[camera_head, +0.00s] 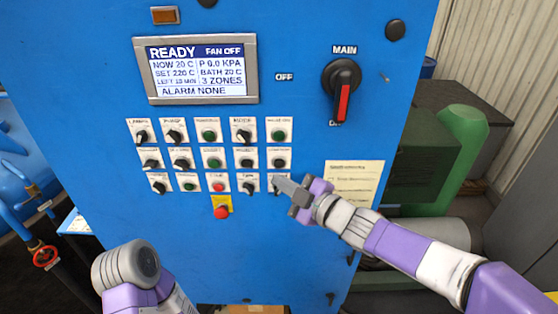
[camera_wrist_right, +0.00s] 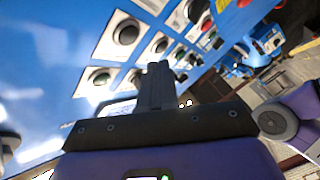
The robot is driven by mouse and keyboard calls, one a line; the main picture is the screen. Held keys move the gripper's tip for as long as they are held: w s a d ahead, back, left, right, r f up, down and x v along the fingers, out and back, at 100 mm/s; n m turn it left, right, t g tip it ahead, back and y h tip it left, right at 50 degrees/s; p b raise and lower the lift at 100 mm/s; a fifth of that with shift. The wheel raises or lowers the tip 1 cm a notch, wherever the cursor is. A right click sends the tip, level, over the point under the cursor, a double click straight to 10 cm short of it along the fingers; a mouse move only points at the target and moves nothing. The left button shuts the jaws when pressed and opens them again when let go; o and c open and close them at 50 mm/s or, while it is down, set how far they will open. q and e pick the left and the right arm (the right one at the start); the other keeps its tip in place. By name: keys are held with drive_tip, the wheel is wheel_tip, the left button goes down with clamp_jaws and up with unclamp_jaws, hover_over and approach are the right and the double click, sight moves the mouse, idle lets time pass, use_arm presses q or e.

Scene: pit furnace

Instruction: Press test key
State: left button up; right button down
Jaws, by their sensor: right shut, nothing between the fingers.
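The blue control cabinet carries rows of small labelled keys and knobs (camera_head: 211,158) below the display. Their labels are too small to read, so I cannot tell which is the test key. My right gripper (camera_head: 281,182) is shut and empty, its tip at the lower right control of the bottom row and partly covering it. In the right wrist view the shut fingers (camera_wrist_right: 156,84) point at the panel, over the rows of controls. I cannot tell whether the tip touches. My left arm shows at the bottom left; its gripper is out of view.
The display (camera_head: 196,70) reads READY, FAN OFF, ALARM NONE. The red-handled MAIN switch (camera_head: 342,95) is at upper right. A red button on a yellow plate (camera_head: 221,208) sits below the rows. A paper notice (camera_head: 354,182) is right of the gripper.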

sight(279, 164)
drive_tip(key=shift+w+p, duration=0.4)
drive_tip(key=shift+w, duration=1)
idle(1.0)
drive_tip(key=shift+w, duration=0.45)
drive_tip(key=shift+w+p, duration=0.35)
drive_tip(key=shift+w, duration=0.05)
idle(0.5)
drive_tip(key=shift+s, duration=0.1)
drive_tip(key=shift+s+b, duration=0.4)
drive_tip(key=shift+s, duration=0.35)
